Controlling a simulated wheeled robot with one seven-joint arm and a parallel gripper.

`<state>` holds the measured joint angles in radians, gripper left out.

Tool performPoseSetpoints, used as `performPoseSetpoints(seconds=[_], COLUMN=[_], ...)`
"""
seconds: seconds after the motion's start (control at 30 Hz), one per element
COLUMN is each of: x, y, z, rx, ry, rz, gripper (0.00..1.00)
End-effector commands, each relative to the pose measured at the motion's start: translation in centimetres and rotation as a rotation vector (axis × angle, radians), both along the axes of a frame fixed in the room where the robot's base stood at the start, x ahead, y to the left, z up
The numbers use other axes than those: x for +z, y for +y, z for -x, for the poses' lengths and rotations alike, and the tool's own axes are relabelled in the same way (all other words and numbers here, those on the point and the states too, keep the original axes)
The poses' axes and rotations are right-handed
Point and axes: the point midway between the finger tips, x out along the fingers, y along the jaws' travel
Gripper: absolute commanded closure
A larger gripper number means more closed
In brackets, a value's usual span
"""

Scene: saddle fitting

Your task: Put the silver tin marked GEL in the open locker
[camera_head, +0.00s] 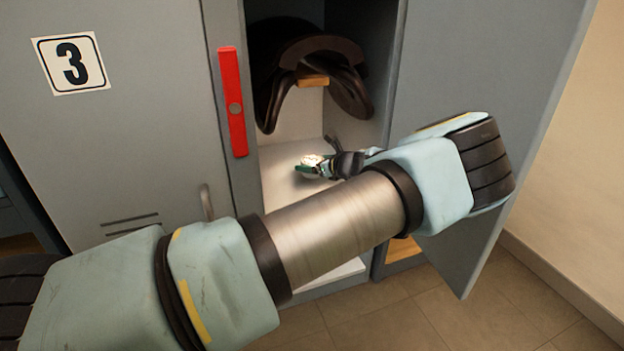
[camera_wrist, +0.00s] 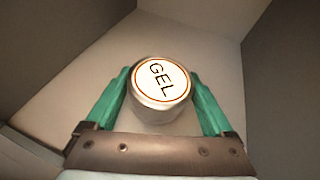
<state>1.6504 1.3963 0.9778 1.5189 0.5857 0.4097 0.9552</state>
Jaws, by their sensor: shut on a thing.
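The silver tin marked GEL (camera_wrist: 160,85) is between the green fingers of my gripper (camera_wrist: 160,100) in the wrist view. Its round white lid with an orange ring faces the camera. My gripper (camera_head: 308,166) is shut on it, inside the open locker (camera_head: 285,190). In the head view only a small bright part of the tin (camera_head: 312,160) shows; the rest is hidden by the gripper. The tin is over the locker's pale floor; I cannot tell whether it touches it.
A dark brown saddle (camera_head: 310,60) hangs on a wooden support in the locker's upper part, above my gripper. The open door (camera_head: 480,60) stands at the right. Closed locker 3 (camera_head: 130,130) and a red bar (camera_head: 233,100) are at the left.

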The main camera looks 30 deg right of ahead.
Motion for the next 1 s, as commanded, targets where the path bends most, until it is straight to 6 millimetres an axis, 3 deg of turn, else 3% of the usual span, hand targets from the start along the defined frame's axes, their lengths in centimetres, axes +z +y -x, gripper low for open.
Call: performPoseSetpoints(seconds=[0.17, 0.4, 0.77, 0.8, 0.9, 1.0], x=[-1.0, -4.4, -4.6, -4.7, -4.6, -4.6], y=[0.0, 0.0, 0.0, 0.0, 0.0, 0.0], z=[-0.1, -0.3, -0.4, -0.4, -0.4, -0.4], rx=[0.001, 0.002, 0.002, 0.002, 0.002, 0.002], ry=[-0.002, -0.002, -0.001, -0.001, -0.001, -0.001], rz=[0.001, 0.001, 0.001, 0.001, 0.001, 0.001], gripper=[0.80, 0.80, 0.80, 0.12, 0.01, 0.00])
